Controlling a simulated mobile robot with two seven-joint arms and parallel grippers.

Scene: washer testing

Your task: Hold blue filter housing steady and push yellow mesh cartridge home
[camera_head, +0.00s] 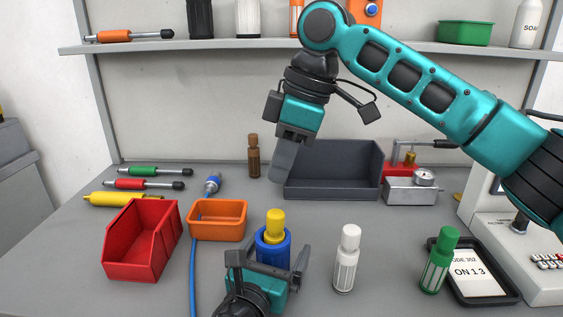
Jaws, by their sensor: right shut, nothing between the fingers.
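The blue filter housing (273,252) stands upright at the front middle of the table. The yellow mesh cartridge (276,222) sticks up out of its top. My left gripper (268,266) is low at the near side of the housing and hides its lower part. Whether its fingers touch the housing is hidden. My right gripper (278,174) is shut and empty, pointing down. In the picture it is above the cartridge and apart from it.
A red bin (150,245) and an orange bin (218,220) stand to the left. A grey bin (335,187) is behind. A blue hose (193,265) runs along the table.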

